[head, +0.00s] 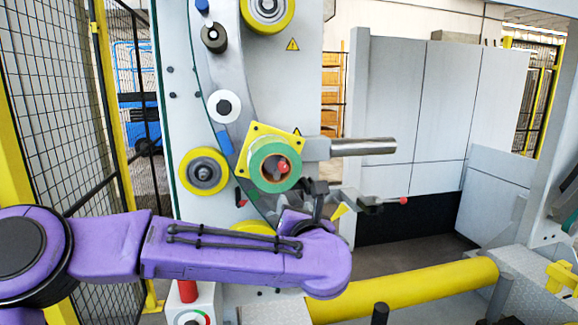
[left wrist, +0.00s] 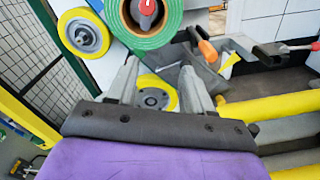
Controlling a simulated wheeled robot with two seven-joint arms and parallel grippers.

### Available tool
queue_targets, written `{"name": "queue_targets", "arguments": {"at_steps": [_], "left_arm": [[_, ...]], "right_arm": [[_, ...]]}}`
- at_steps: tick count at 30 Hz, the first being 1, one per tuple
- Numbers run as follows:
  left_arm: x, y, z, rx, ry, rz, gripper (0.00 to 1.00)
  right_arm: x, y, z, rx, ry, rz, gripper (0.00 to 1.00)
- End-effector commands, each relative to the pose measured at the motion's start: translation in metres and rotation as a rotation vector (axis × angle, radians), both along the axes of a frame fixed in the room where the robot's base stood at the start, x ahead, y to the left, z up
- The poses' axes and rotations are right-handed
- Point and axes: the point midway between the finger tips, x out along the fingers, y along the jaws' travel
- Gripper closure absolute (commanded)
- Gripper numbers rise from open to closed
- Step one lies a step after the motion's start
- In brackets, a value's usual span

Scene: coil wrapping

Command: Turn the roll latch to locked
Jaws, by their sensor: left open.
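The green roll (head: 275,167) sits on a yellow square plate (head: 251,137) on the machine's upright panel. A small red latch piece (head: 282,167) shows at the roll's centre. In the left wrist view the green roll (left wrist: 170,30) is cut by the top edge, with the red latch piece (left wrist: 147,7) in its hub. My left gripper (head: 290,213) is below the roll, apart from it, its fingers mostly hidden by my purple wrist. In the left wrist view my left gripper (left wrist: 160,78) has its two grey fingers spread, with nothing between them. My right gripper is not in view.
A yellow-rimmed roller (head: 204,171) is left of the roll. A metal bar (head: 364,147) sticks out to the right. A red-tipped lever (head: 403,201) and an orange handle (left wrist: 208,51) are to the right. A thick yellow tube (head: 410,290) runs low across the front.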

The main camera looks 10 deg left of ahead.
Motion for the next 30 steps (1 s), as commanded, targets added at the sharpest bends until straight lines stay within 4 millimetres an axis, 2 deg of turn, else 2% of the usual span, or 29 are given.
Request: {"name": "queue_targets", "arguments": {"at_steps": [1,3,6,18,22,30], "left_arm": [[-0.003,0.002,0.027,-0.072,-0.042,0.015,0.49],[-0.005,0.004,0.047,-0.138,-0.077,0.029,0.49],[0.001,0.008,0.056,-0.167,-0.090,0.035,0.49],[0.077,0.039,0.056,-0.159,-0.087,0.034,0.49],[0.088,0.044,0.054,-0.159,-0.088,0.033,0.49],[0.091,0.044,0.051,-0.158,-0.088,0.031,0.49]], "right_arm": [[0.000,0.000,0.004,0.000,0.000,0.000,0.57],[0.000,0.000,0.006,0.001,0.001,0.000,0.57],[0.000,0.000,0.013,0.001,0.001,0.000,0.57],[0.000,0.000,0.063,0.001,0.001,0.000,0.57],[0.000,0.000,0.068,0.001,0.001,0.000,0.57],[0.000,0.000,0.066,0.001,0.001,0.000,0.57]]}}
